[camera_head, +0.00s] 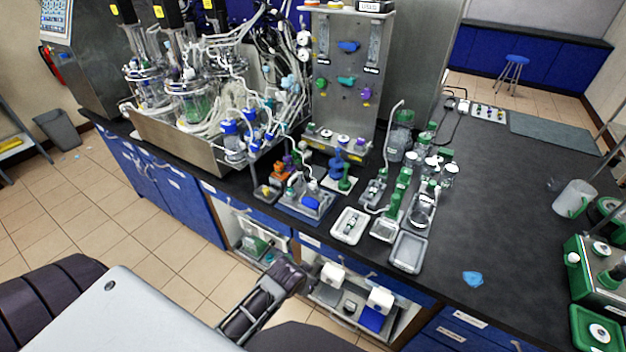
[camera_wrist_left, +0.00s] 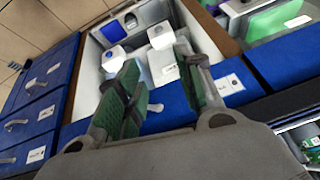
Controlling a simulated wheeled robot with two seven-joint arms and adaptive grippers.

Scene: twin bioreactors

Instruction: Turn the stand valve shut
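A grey metal stand panel (camera_head: 343,110) stands upright on the dark bench in the head view. It carries a blue valve handle (camera_head: 348,46), a teal one (camera_head: 346,80), a green one (camera_head: 321,83) and a purple one (camera_head: 366,93). A blue and green fitting (camera_head: 337,166) stands on a white tray at its foot. I cannot tell which of these is the stand valve. My left gripper (camera_head: 292,274) is in front of the bench's front edge, well short of the panel. In the left wrist view its two fingers (camera_wrist_left: 160,78) are apart with nothing between them. My right gripper does not show.
Glass bioreactors (camera_head: 190,100) with many tubes stand in a metal tray left of the panel. Trays (camera_head: 351,225) and bottles (camera_head: 448,175) crowd the bench front. An open cabinet compartment (camera_wrist_left: 120,25) lies beyond the left fingers. The bench's right middle (camera_head: 490,220) is mostly clear.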

